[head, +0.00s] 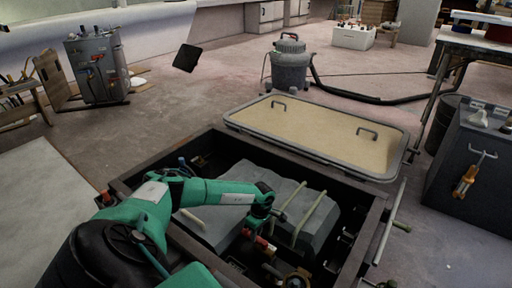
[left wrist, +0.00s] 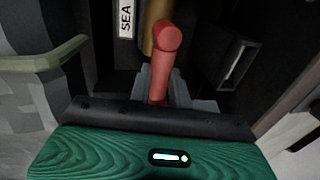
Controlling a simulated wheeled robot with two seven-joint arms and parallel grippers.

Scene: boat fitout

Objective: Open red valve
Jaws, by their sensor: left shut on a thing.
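The red valve (head: 265,246) is low inside the dark open hatch in the head view, beside the grey engine-like block (head: 314,212). In the left wrist view its red handle (left wrist: 166,42) points up the picture, with a rounded end, next to a brass-coloured part (left wrist: 149,28) and a label reading SEA (left wrist: 126,19). My left gripper (head: 262,222) reaches down into the hatch from the left. In the left wrist view its grey fingers (left wrist: 165,90) are shut on the lower part of the red handle. The valve body is mostly hidden.
The hatch frame (head: 375,226) surrounds the work space closely. A pale pipe (left wrist: 42,63) runs beside the gripper at left. The lifted tan hatch cover (head: 318,136) lies behind the opening. A grey cabinet (head: 470,165) stands at right, and a vacuum (head: 290,68) farther back.

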